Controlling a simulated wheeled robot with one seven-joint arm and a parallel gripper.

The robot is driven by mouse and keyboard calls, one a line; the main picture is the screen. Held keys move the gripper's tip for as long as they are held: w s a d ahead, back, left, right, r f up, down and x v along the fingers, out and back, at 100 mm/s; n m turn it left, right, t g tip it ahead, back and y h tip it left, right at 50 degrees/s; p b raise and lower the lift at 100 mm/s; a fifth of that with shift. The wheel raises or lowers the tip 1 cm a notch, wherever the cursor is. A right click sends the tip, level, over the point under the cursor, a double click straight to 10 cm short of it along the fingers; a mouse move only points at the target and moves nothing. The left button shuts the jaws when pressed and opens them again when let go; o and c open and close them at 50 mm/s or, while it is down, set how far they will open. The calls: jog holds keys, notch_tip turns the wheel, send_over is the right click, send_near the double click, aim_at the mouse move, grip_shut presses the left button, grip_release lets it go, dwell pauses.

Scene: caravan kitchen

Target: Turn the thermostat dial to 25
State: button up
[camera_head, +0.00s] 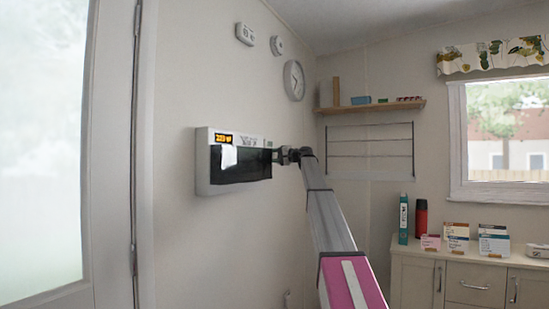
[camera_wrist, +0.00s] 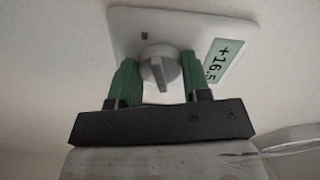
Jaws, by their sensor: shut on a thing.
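The thermostat (camera_wrist: 130,22) is a pale plate on the wall in the wrist view. Its round grey dial (camera_wrist: 158,66) has a raised ridge across its face. A pale green display (camera_wrist: 222,62) to the right of the dial reads about +16.5, turned sideways. My gripper (camera_wrist: 160,72) has its two green fingers on either side of the dial and is shut on it. In the head view my gripper (camera_head: 285,155) is at the wall, just right of a white wall unit; I cannot make out the dial there.
The white wall unit (camera_head: 202,165) with a black front and orange display is close left of my gripper. A shelf (camera_head: 370,107) and wall rack (camera_head: 370,147) are to the right. A cabinet (camera_head: 410,280) bearing boxes and a red flask (camera_head: 421,218) stands below the window.

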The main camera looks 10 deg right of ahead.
jog(key=m, duration=0.5)
jog(key=shift+m, duration=0.4)
jog(key=m, duration=1)
jog(key=shift+m, duration=2.6)
jog(key=o, duration=0.9)
jog(key=shift+d, duration=0.1)
